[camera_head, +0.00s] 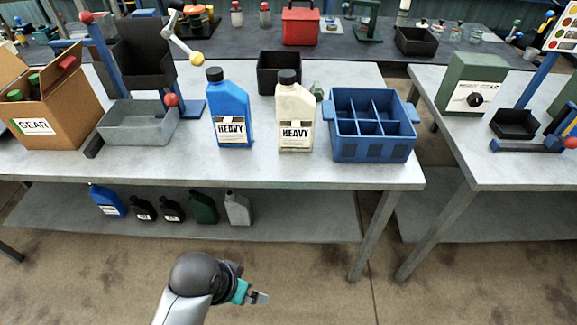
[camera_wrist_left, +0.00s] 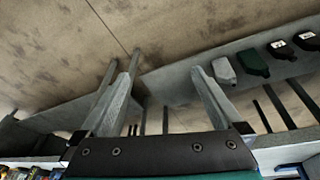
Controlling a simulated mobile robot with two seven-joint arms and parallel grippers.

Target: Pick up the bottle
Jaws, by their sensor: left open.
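A blue bottle (camera_head: 230,105) with a dark cap and a HEAVY label stands upright on the table. A cream bottle (camera_head: 295,110) with a dark cap and the same label stands upright to its right. Several smaller bottles, among them a blue one (camera_head: 106,200), a green one (camera_head: 203,206) and a grey one (camera_head: 238,208), are on the lower shelf. My left gripper (camera_head: 262,297) is low in front of the table, apart from every bottle. In the left wrist view its two fingers (camera_wrist_left: 163,80) are spread and empty. My right gripper is not in view.
A blue divided crate (camera_head: 372,152) stands right of the cream bottle, with a black bin (camera_head: 262,73) behind. A grey tray (camera_head: 140,136) and a cardboard box (camera_head: 75,115) are at left. The table's front edge (camera_head: 300,186) lies between my gripper and the tabletop bottles.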

